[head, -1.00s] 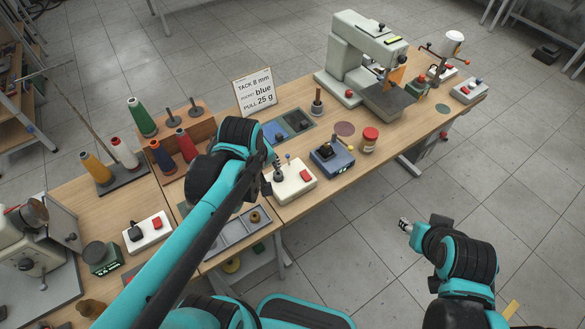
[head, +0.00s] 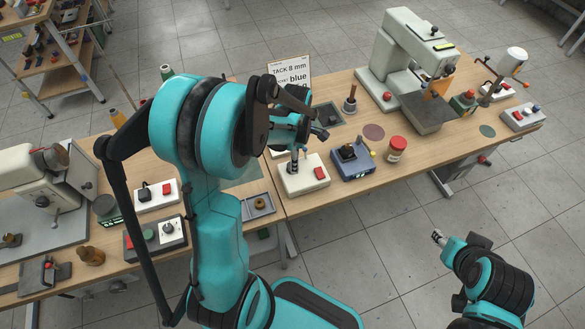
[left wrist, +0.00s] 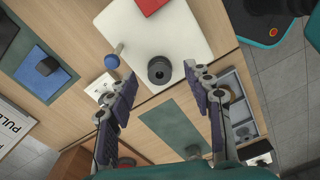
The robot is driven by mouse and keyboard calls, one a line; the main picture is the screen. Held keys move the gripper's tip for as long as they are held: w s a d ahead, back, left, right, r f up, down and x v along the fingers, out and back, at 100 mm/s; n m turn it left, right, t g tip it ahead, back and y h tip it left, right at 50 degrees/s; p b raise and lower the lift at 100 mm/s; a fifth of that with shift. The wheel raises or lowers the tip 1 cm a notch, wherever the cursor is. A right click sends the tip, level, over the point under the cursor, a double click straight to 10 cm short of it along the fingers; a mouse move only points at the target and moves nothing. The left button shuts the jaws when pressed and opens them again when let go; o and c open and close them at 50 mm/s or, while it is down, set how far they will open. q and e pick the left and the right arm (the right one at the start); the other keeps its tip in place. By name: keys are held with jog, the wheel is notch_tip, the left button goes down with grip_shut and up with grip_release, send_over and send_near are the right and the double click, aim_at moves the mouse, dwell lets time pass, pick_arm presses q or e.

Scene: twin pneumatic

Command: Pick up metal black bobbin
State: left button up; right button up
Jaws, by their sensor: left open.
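A black, round, spool-like piece (left wrist: 159,70), which looks like the metal black bobbin, is on the white box (left wrist: 190,30) in the left wrist view. In the head view the white box (head: 309,181) stands near the table's front edge, and my gripper partly hides its top. My left gripper (head: 312,133) is above the white box. In the left wrist view its two fingers (left wrist: 158,84) are apart, with the black piece showing between and beyond the tips. Nothing is held. My right gripper (head: 438,237) is over the floor at lower right; its jaws are too small to read.
A blue-tipped pin (left wrist: 113,60) stands on the white box close to the black piece. A blue device (head: 352,164) and a red-capped jar (head: 397,148) stand to its right. A compartment tray (head: 269,207) with a brown ring lies to its left. A press (head: 408,65) stands behind.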

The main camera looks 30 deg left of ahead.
pick_arm(q)
jog(key=f, duration=0.1)
jog(key=f+b, duration=0.1)
jog(key=f, duration=0.1)
jog(key=shift+a+f, duration=0.3)
jog(key=shift+f, duration=0.1)
jog(key=shift+r, duration=0.1)
jog(key=c, duration=1)
jog(key=shift+r, duration=0.1)
